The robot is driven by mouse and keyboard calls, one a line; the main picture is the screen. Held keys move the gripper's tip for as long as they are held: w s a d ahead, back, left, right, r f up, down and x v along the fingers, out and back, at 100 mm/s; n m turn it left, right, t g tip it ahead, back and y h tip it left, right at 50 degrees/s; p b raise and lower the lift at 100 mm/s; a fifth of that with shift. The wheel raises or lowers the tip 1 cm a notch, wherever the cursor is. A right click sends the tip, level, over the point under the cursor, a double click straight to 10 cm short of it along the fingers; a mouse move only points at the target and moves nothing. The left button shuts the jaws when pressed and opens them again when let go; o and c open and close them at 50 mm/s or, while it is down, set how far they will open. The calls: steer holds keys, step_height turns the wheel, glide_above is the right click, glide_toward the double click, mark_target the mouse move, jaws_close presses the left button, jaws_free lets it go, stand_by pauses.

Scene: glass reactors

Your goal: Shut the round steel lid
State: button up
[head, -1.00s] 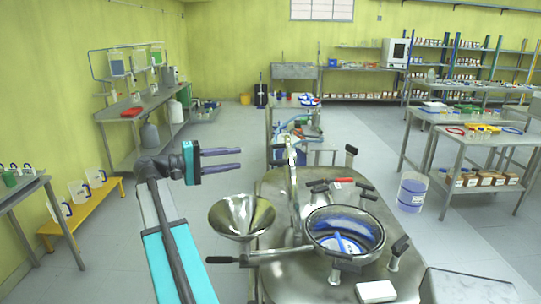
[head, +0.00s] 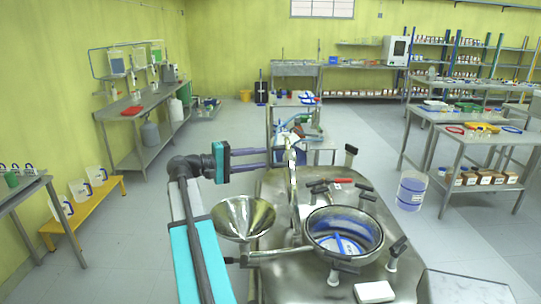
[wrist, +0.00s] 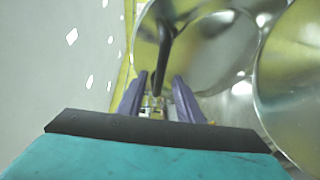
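The round steel lid (head: 242,218) stands open on the left of the reactor top, its shiny hollow side showing. A bar with a black grip (head: 228,260) runs at its lower edge. The round port (head: 375,215), with a steel rim and blue inside, is uncovered to its right. My gripper (head: 286,158) is open and empty, pointing right, above and beyond the lid in the head view. In the wrist view, my two purple fingers (wrist: 159,85) are apart. A dark rod (wrist: 165,50) lines up with their gap, before curved steel (wrist: 215,45); its depth is unclear.
Black-knobbed clamps (head: 398,247) and a red-handled one (head: 343,181) surround the port. An upright steel pipe (head: 292,180) stands near my fingertips. A white block (head: 374,291) lies at the reactor's front.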

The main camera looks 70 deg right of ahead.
mark_target(271, 154)
steer(key=shift+p+x, duration=0.6)
steer(key=shift+x, duration=1.9)
jaws_close()
